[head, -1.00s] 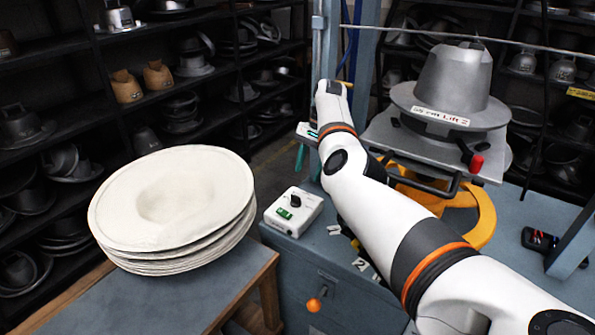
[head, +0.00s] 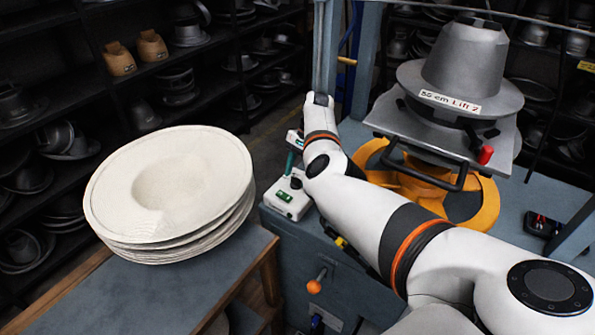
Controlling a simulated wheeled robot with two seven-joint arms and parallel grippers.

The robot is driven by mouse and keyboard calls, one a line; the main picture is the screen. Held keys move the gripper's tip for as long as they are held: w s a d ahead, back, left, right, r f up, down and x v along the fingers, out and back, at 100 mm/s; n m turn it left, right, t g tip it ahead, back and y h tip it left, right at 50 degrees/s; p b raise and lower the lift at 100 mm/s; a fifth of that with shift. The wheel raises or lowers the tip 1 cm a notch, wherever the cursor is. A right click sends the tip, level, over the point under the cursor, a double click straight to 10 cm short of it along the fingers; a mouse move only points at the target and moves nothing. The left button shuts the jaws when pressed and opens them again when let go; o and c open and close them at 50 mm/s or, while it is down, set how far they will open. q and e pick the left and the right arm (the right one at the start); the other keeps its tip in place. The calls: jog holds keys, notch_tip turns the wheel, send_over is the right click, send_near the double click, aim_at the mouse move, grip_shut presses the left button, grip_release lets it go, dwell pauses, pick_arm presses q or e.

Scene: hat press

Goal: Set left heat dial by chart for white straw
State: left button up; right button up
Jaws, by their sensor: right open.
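A white dial box (head: 288,198) with a black knob and a small green display sits on the blue bench's left corner. The display is too small to read. My right gripper (head: 289,166) is above the box's back part, with green fingers pointing down close to the knob. It is open; whether a finger touches the knob I cannot tell. A stack of white hat bodies (head: 168,187), wide-brimmed, lies on the table at the left. I cannot make out a chart in this view. My left gripper is not in view.
A red-tipped handle (head: 486,155) sticks out there. An orange knob (head: 314,287) is on the bench front. Dark shelves fill the back.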

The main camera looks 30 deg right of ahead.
jog(key=shift+a+f, duration=0.15)
jog(key=shift+f, duration=0.15)
jog(key=c, duration=1)
jog(key=shift+r+m+p, duration=0.2)
jog(key=shift+m+p, duration=0.1)
jog(key=shift+p, duration=0.45)
jog(key=m+t+p, duration=0.2)
jog(key=m+p, duration=0.2)
jog(key=p, duration=0.1)
jog(key=shift+s+r+p, duration=0.1)
jog(key=shift+s+p, duration=0.05)
jog(key=shift+p, duration=0.25)
jog(key=shift+f+m+t+p, duration=0.2)
jog(key=shift+m+t+p, duration=0.3)
jog(key=shift+m+p, duration=1)
jog(key=shift+h, duration=0.3)
jog(key=o, duration=1)
